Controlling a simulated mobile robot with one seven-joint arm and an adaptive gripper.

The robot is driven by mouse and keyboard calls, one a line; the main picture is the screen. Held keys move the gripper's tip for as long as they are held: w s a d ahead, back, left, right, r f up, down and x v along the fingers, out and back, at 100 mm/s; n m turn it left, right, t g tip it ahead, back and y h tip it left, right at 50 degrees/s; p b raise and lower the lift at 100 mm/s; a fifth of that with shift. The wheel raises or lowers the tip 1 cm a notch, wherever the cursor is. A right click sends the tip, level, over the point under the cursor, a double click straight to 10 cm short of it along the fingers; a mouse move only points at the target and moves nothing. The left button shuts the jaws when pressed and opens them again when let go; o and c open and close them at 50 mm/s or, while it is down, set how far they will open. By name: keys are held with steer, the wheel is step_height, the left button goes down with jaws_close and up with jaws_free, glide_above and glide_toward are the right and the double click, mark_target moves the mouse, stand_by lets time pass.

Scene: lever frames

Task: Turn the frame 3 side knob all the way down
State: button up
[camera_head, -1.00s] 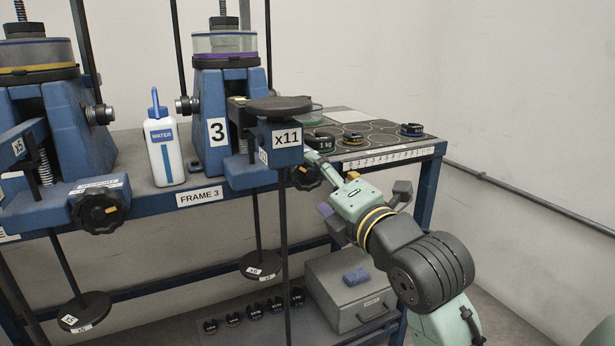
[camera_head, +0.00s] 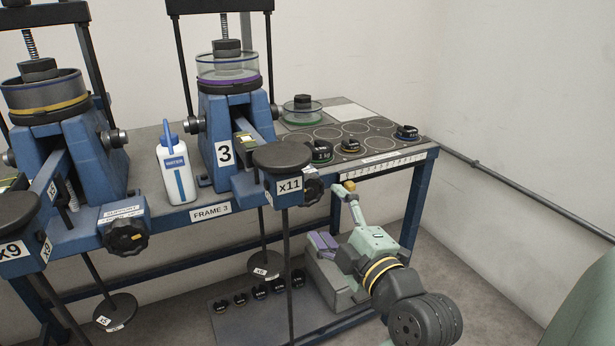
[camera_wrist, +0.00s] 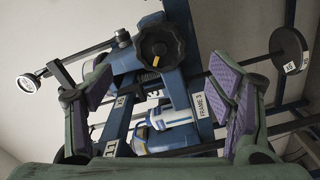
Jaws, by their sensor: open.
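The frame 3 side knob (camera_head: 314,188) is black and lobed. It sits just right of the x11 block (camera_head: 289,186), which partly hides it in the head view. The wrist view shows the knob (camera_wrist: 160,48) face-on at upper centre, with a yellow mark near its lower rim in that picture. My gripper (camera_head: 337,216) is open and empty, to the lower right of the knob and apart from it. In the wrist view my spread fingers (camera_wrist: 168,85) with purple pads stand on either side, with the knob ahead between them.
The blue frame 3 (camera_head: 205,118) stands on the bench beside a white water bottle (camera_head: 177,170). Weights such as a green-ringed one (camera_head: 320,151) lie on the bench at right. A grey box (camera_head: 325,275) and several small weights are below. Floor at right is clear.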

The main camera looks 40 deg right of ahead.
mark_target(310, 193)
steer(key=p+x, duration=0.3)
steer(key=x, duration=0.6)
steer(key=shift+w+r, duration=0.15)
steer(key=shift+w, duration=0.1)
steer(key=shift+c, duration=0.6)
steer(key=c, duration=1.5)
